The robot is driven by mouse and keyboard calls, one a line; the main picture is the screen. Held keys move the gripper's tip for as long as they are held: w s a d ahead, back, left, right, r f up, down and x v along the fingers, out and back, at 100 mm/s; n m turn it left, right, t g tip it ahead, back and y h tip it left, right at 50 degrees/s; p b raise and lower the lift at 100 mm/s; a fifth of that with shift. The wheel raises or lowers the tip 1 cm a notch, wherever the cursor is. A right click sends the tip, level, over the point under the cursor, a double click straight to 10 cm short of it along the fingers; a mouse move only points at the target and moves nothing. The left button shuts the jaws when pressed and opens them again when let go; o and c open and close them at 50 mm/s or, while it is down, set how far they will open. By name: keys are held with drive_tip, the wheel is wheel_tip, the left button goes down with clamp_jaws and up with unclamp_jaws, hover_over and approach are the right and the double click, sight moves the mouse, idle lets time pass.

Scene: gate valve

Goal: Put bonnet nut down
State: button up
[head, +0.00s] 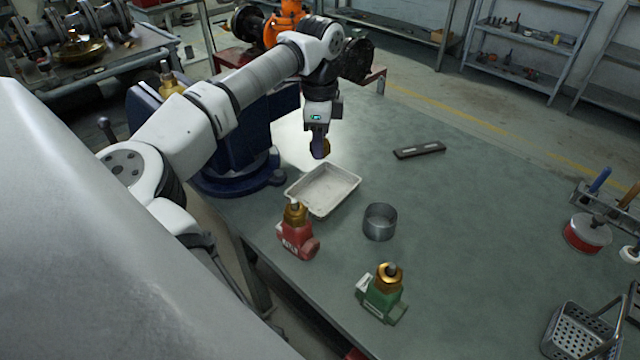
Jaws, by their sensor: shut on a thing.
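My gripper (319,150) hangs fingers down over the bench, behind the far edge of the shallow white tray. It is shut on a small brass-coloured piece, the bonnet nut (326,147), which is mostly hidden by the fingers. The nut appears to be above the bench; its exact height is unclear. The white tray (345,200) lies flat and looks empty. A red valve body (297,240) with a brass top stands in front of the tray. A green valve body (382,302) with a brass top stands nearer the bench's front edge.
A grey metal ring or cup (380,222) stands right of the tray. A dark flat bar (419,150) lies farther back. A blue vise (235,165) stands at the left, beneath my arm. A perforated basket (585,330) is at the lower right. The bench's right middle is clear.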

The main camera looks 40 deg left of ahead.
sight(320, 192)
wheel_tip(320, 192, down, 12)
drive_tip(key=b, duration=0.5)
drive_tip(key=shift+r, duration=0.1)
drive_tip(key=shift+f+b, duration=0.25)
drive_tip(key=shift+b, duration=0.1)
drive_tip(key=o, duration=1)
drive_tip(key=shift+r, duration=0.1)
drive_tip(key=shift+o, duration=0.2)
wheel_tip(320, 192, up, 12)
drive_tip(key=shift+r, duration=0.2)
